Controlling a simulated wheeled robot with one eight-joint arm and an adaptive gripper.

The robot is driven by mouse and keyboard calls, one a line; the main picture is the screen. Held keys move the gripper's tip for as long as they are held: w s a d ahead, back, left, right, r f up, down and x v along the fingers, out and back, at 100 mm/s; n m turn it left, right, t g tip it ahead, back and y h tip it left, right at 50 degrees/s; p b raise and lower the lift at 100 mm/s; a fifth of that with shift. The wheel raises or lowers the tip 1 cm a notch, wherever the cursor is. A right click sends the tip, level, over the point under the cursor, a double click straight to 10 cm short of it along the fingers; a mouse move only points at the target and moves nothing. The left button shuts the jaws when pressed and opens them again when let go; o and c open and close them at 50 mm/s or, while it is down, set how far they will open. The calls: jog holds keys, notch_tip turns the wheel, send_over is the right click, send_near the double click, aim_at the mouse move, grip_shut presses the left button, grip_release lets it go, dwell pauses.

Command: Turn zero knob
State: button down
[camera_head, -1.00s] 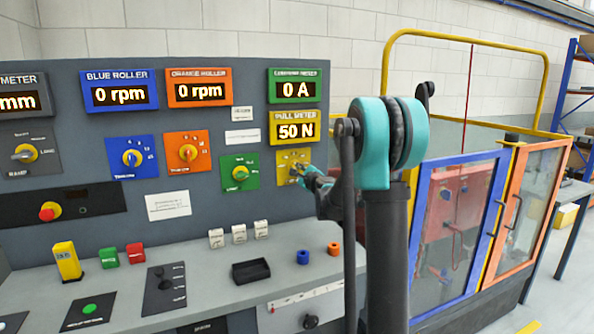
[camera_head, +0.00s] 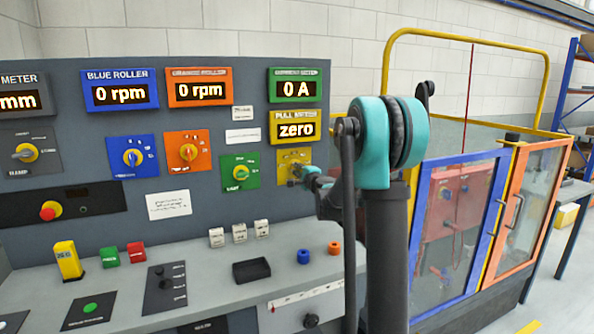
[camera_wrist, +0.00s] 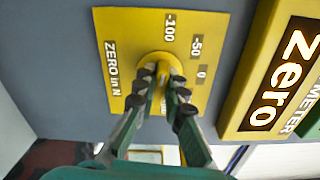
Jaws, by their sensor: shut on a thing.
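The zero knob (camera_wrist: 157,66) is a round yellow knob on a yellow plate (camera_wrist: 128,22) marked "ZERO in N", -100, -50 and 0. My gripper (camera_wrist: 160,78) is shut on the knob in the wrist view, its dark fingers on both sides of it. In the head view, my gripper (camera_head: 304,172) is at the yellow plate (camera_head: 290,154), and the fingers hide most of the knob. The pull meter (camera_head: 295,127) above the plate reads "zero"; its display (camera_wrist: 281,80) also shows in the wrist view. The knob's exact pointing direction is hidden by my fingers.
A green knob plate (camera_head: 240,171) is to the left, with orange (camera_head: 187,151) and blue (camera_head: 132,156) ones beyond. Below, the desk holds a black box (camera_head: 251,271) and small blue (camera_head: 303,257) and orange (camera_head: 333,248) rings. A fenced machine (camera_head: 465,210) stands at right.

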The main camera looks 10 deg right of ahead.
dwell(0.3)
jog(key=c, duration=1.6)
grip_release()
jog(key=shift+s, duration=0.1)
jog(key=v, duration=1.2)
